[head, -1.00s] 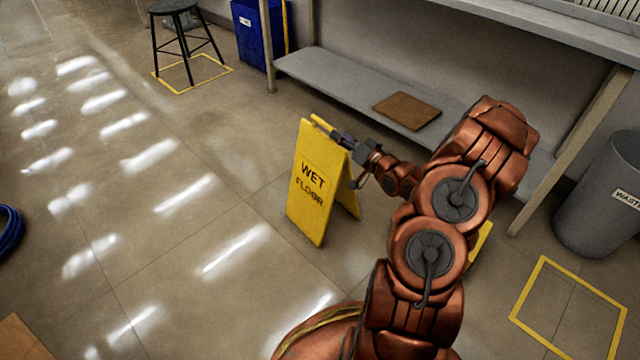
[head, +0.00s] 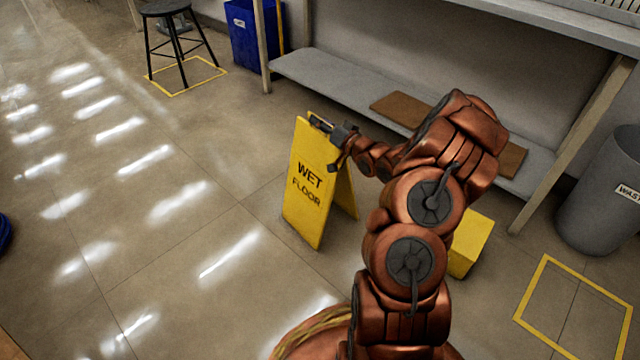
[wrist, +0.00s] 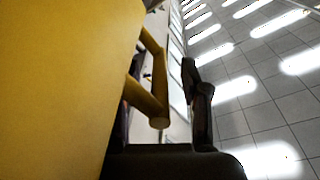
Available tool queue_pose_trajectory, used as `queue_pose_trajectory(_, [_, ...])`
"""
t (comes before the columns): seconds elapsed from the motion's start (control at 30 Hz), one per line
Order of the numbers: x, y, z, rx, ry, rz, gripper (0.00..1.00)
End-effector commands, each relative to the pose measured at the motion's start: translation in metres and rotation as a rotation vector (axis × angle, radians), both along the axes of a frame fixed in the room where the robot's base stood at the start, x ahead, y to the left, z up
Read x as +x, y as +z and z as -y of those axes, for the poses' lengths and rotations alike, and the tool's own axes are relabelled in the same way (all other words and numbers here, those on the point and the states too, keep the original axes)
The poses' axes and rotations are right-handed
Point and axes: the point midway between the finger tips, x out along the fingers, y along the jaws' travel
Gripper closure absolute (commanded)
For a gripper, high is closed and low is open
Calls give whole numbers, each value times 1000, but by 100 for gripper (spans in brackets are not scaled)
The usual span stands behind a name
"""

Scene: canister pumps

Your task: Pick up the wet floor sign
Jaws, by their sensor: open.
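The yellow wet floor sign (head: 308,187) stands upright on the floor as an open A-frame, with "WET FLOOR" on its front panel. My gripper (head: 322,124) is at the top of the sign, at the upper edge near the handle. In the wrist view a yellow panel of the sign (wrist: 60,80) fills the left side, and its yellow handle bar (wrist: 150,97) lies just left of a dark finger (wrist: 199,105). The gripper is open. The other finger is hidden, and I cannot tell if either finger touches the sign.
A grey shelf (head: 330,80) with brown boards runs behind the sign. A yellow box (head: 472,243) is on the floor right of my arm. A grey waste bin (head: 603,200), a black stool (head: 170,15) and a blue bin (head: 245,35) stand farther off.

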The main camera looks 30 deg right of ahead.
Motion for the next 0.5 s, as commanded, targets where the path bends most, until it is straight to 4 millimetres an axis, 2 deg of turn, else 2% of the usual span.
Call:
queue_pose_trajectory(0.1, [6,-1,-1,0,1,1,54])
queue_pose_trajectory(0.37, [7,0,-1,0,-1,-1,54])
queue_pose_trajectory(0.5, [7,0,-1,0,-1,-1,66])
